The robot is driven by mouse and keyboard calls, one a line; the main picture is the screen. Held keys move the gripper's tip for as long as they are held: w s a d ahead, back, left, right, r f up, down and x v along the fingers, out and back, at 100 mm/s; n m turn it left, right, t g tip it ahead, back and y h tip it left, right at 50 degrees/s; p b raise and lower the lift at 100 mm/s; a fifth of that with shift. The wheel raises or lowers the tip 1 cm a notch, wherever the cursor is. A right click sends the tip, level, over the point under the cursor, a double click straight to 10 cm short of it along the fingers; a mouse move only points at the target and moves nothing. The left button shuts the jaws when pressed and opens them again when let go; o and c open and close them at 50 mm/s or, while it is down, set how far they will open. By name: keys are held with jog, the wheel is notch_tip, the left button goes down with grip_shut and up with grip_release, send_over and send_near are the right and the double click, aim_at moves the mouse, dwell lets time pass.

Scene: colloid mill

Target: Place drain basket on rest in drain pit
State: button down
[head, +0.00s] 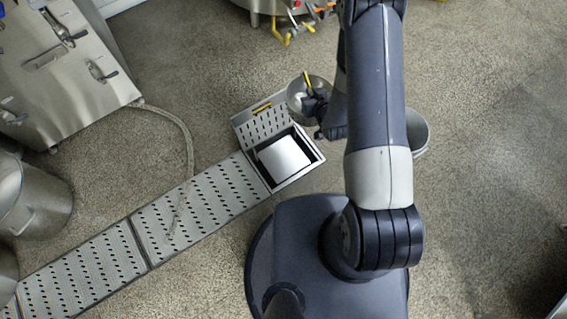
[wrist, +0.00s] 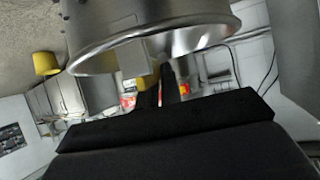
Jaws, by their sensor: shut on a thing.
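The drain basket (head: 297,88) is a round metal vessel with a shiny rim, hanging in my gripper (head: 313,103) beside the drain pit. In the wrist view the basket (wrist: 150,45) fills the top, with my gripper's dark fingers (wrist: 160,90) shut at its rim or handle; the exact grip is hard to see. I cannot make out the rest clearly. The basket is above and right of the pit in the picture.
A perforated cover (head: 262,124) with a yellow handle lies at the pit's upper left side. Perforated channel grates (head: 200,205) run to the lower left, with a hose (head: 190,150) across them. A grey bucket (head: 419,132) stands partly behind my arm. Steel equipment (head: 60,60) stands upper left.

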jog(key=a+f+n+y+b, duration=0.1)
jog(key=a+f+b, duration=0.1)
jog(key=f+b, duration=0.6)
jog(key=a+f+n+g+y+b, duration=0.1)
jog(key=a+f+b, duration=0.2)
jog(key=f+b, duration=0.5)
jog(key=a+f+n+y+b, duration=0.1)
jog(key=a+f+b, duration=0.2)
jog(key=f, duration=2.4)
jog(key=b, duration=0.5)
jog(key=shift+w+a+f+n+g+y, duration=0.15)
jog(key=shift+f+n+g+y, duration=0.15)
jog(key=shift+f+n, duration=0.1)
jog(key=shift+f, duration=0.15)
jog(key=c, duration=1.6)
grip_release()
